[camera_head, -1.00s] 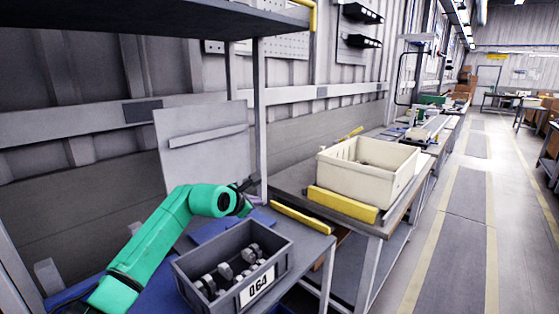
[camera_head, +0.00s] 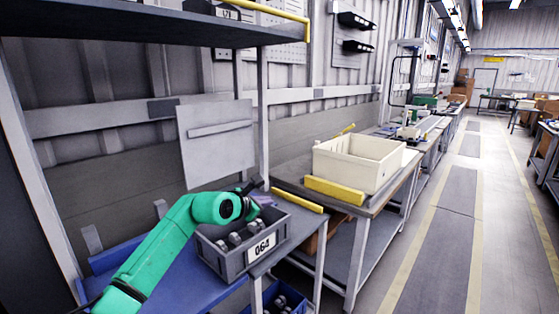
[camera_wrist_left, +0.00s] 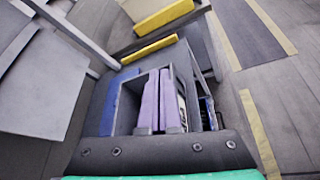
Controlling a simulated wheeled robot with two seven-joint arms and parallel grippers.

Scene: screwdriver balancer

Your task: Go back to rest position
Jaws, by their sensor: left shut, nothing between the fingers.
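My left arm is green and comes in from the lower left in the head view. Its gripper (camera_head: 263,200) is mostly hidden behind the wrist, near the back of the grey crate. In the left wrist view the two purple fingers (camera_wrist_left: 159,95) lie side by side, shut, with nothing seen between them. The grey crate (camera_head: 228,264), labelled 064, stands on the blue-topped bench and holds several metal parts (camera_head: 234,238). In the left wrist view the fingers overlap the crate (camera_wrist_left: 128,105), and I cannot tell their height over it. My right gripper is in neither view.
A cream bin (camera_head: 345,168) with a yellow front edge stands on the neighbouring table to the right. A dark shelf (camera_head: 130,27) overhangs the bench. A post (camera_head: 264,120) rises behind the crate. Blue bins (camera_head: 280,300) sit below the bench. The aisle at right is clear.

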